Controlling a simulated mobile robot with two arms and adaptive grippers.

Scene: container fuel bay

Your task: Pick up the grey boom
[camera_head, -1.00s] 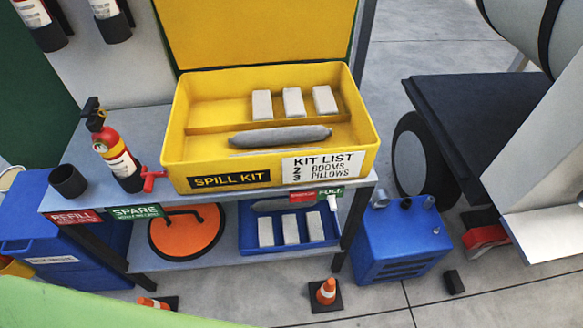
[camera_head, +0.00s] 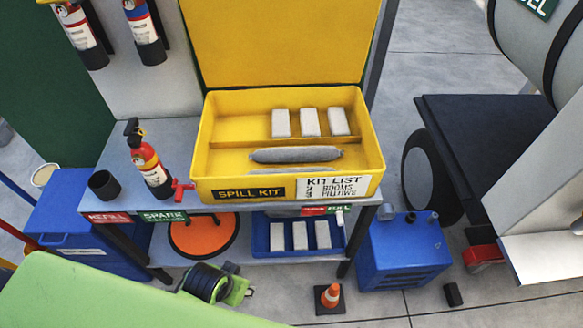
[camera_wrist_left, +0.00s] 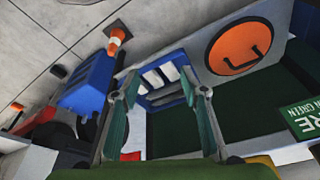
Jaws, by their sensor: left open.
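A grey boom (camera_head: 296,155) lies lengthwise in the front part of the yellow spill kit box (camera_head: 205,150). A second grey strip (camera_head: 280,169) shows just behind the box's front wall, which hides most of it. My left gripper (camera_wrist_left: 162,92) is open and empty in the left wrist view, its green fingers wide apart. Beyond the fingers is the blue tray (camera_wrist_left: 188,86) on the lower shelf. In the head view, a black and green part that seems to be my left wrist shows low, in front of the shelf; its fingertips cannot be made out. My right gripper is in neither view.
Three pale pillows (camera_head: 310,122) lie in the box's rear part. A red extinguisher (camera_head: 150,165) and a black cup (camera_head: 103,184) stand left of the box. A blue machine (camera_head: 405,250) and a traffic cone (camera_head: 330,296) stand on the floor. An orange disc (camera_head: 205,233) is on the lower shelf.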

